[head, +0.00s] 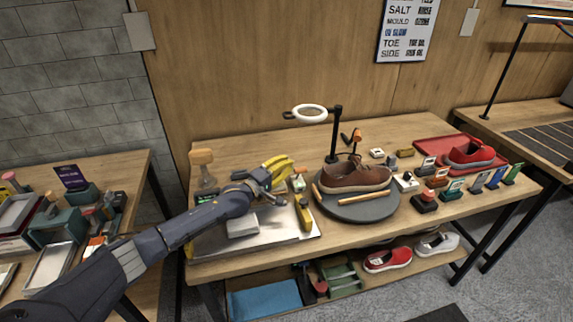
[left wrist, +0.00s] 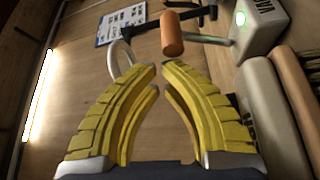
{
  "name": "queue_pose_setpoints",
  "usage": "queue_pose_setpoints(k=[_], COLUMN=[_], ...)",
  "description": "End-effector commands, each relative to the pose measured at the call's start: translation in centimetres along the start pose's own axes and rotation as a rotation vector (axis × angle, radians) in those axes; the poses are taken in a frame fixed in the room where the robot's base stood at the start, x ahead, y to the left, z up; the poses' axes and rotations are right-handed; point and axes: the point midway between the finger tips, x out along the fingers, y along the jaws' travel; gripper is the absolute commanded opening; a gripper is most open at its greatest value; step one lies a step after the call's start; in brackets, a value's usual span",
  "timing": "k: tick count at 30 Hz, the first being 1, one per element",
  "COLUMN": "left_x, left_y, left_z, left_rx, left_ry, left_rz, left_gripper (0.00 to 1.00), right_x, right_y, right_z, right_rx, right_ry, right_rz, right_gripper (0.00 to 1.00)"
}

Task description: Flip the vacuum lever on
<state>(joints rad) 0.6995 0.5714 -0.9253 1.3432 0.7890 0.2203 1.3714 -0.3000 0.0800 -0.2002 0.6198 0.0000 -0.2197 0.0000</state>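The lever, with an orange-brown cylindrical handle (left wrist: 172,36) on a thin stem, stands on a pale box (left wrist: 262,25) in the left wrist view. The box has a lit green light and partly visible lettering starting "VA". In the head view the box (head: 298,184) is small and partly hidden beside the gripper. My left gripper (head: 290,165) has yellow fingers, which also fill the left wrist view (left wrist: 158,67). Its fingertips nearly meet with nothing between them, and the handle shows just beyond the tips, apparently apart from them. My right gripper is not in view.
A brown shoe (head: 357,176) sits on a dark round turntable (head: 362,212) right of my gripper. A ring lamp (head: 309,114) on a black post stands behind. A metal tray (head: 275,240) lies under my arm. Several small items crowd the table's right side near a red tray (head: 433,147).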

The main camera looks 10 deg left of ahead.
Motion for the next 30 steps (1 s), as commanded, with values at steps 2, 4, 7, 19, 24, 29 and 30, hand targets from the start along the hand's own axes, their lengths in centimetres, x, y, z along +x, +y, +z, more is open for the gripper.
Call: queue_pose_setpoints(k=[2, 4, 7, 19, 24, 29, 30], left_x=[0.0, 0.1, 0.2, 0.8, 0.9, 1.0, 1.0], left_y=[0.1, 0.5, 1.6, 7.5, 9.1, 9.7, 9.8], left_z=[0.3, 0.2, 0.0, -1.3, -1.6, -1.7, -1.7], left_rx=[-0.002, -0.003, -0.004, -0.002, -0.001, 0.000, 0.000], left_ry=[-0.004, -0.003, -0.003, -0.001, 0.000, 0.000, 0.000], left_rz=[0.000, 0.001, 0.003, 0.002, 0.001, 0.001, 0.001], left_gripper=[0.00, 0.00, 0.00, 0.00, 0.00, 0.00, 0.00], right_x=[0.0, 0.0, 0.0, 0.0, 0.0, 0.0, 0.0], right_y=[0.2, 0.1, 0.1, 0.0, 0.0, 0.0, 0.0], right_z=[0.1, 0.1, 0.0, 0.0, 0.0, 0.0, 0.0], right_rx=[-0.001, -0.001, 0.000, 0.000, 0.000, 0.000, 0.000], right_ry=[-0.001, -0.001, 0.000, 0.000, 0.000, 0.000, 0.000], right_rz=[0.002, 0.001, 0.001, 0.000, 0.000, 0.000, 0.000], right_gripper=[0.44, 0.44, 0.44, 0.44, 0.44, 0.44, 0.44])
